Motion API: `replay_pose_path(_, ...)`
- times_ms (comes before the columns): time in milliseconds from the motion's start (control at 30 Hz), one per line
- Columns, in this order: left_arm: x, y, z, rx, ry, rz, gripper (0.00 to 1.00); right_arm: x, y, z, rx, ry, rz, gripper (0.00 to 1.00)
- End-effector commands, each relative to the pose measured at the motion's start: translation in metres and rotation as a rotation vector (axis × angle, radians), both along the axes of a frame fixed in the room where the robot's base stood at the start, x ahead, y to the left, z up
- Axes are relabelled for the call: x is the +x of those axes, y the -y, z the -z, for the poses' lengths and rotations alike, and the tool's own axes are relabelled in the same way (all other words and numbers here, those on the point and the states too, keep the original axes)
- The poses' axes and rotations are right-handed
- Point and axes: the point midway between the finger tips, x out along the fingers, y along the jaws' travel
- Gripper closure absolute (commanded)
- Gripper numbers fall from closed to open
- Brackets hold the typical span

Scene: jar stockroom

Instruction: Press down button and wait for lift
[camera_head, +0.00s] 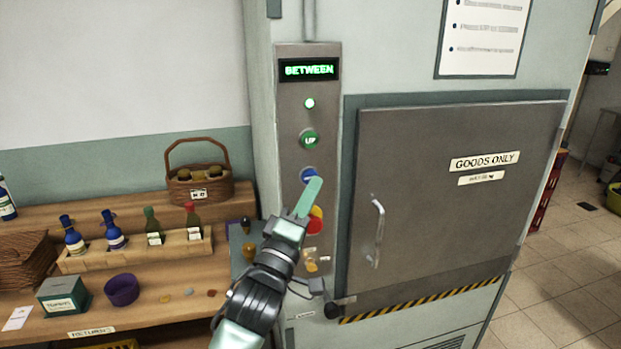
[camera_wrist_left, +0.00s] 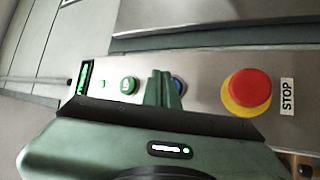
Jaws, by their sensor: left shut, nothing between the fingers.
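The lift's control panel (camera_head: 290,109) is a grey upright plate. Its display (camera_head: 309,70) reads "BETWEEN" in green, with a lit green lamp (camera_head: 309,103) below. Under that are a green "UP" button (camera_head: 309,139) and a blue button (camera_head: 308,174), partly hidden by my left gripper (camera_head: 313,188). The gripper is shut and empty, its fingertips at or just in front of the blue button; I cannot tell whether they touch. In the left wrist view the blue button (camera_wrist_left: 180,85) shows beside the fingers, near the red stop button (camera_wrist_left: 250,87). My right gripper is not in view.
The closed "GOODS ONLY" lift door (camera_head: 420,190) with a handle (camera_head: 377,232) is right of the panel. A wooden shelf (camera_head: 150,325) with bottles, a purple bowl (camera_head: 121,290) and a basket (camera_head: 200,186) is at left. Tiled floor (camera_head: 560,260) is open at right.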

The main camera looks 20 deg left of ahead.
Motion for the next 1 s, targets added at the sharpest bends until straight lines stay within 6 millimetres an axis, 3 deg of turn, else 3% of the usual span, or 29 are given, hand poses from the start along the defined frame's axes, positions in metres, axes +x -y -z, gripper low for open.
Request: replay_pose_path(1000,0.0086,-0.0058,-0.0004,0.000,0.000,0.000,1.00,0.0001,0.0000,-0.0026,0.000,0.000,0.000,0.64)
